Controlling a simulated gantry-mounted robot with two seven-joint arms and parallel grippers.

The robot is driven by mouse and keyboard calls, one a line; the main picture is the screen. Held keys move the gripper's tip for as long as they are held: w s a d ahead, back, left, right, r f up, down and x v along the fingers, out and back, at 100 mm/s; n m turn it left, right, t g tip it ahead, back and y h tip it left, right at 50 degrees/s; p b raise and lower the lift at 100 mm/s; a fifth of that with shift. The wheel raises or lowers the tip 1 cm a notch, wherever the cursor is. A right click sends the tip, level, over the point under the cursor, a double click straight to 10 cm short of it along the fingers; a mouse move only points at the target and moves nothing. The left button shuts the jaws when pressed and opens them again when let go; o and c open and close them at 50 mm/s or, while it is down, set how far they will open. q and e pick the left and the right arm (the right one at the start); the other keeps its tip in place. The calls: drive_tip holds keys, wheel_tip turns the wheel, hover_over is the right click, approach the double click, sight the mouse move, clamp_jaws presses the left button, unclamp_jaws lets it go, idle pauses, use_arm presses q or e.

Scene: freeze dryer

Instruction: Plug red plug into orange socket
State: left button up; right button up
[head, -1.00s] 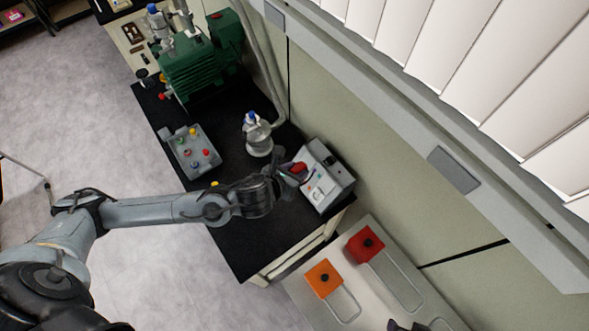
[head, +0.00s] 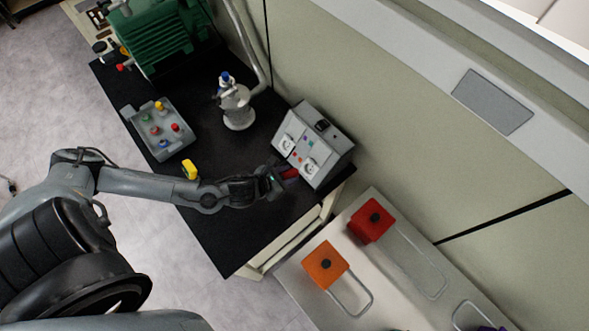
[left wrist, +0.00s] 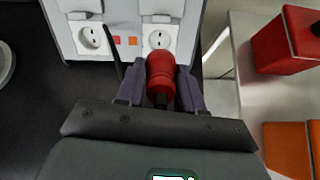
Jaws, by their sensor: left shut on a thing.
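My left gripper (head: 285,174) is shut on the red plug (head: 290,173). In the left wrist view the red plug (left wrist: 160,75) sits between the two dark fingers (left wrist: 160,88), pointing toward the socket box. The grey socket box (head: 325,130) stands at the table's right end and has two white round sockets. In the wrist view the left socket (left wrist: 92,38) is clear, and the right socket (left wrist: 159,40) is just ahead of the plug. My right gripper is not in view.
A yellow plug (head: 190,170) lies near the black table's front edge. A grey tray (head: 178,147) holds several coloured plugs. Orange (head: 325,264) and red (head: 371,220) boxes stand on a pale counter at right.

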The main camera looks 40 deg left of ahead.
use_arm(q)
drive_tip(key=shift+w+f+b, duration=0.1)
drive_tip(key=shift+f+b, duration=0.2)
drive_tip(key=shift+f, duration=0.2)
drive_tip(key=shift+b+x, duration=0.95)
drive_tip(key=shift+x, duration=0.4)
drive_tip(key=shift+b+x, duration=0.75)
drive_tip(key=shift+x, duration=0.5)
drive_tip(key=shift+w+f, duration=0.2)
drive_tip(key=shift+w, duration=0.15)
drive_tip(key=shift+w+f+b, duration=0.25)
drive_tip(key=shift+w+b, duration=0.05)
drive_tip(key=shift+b, duration=0.15)
drive_tip(key=shift+w, duration=0.1)
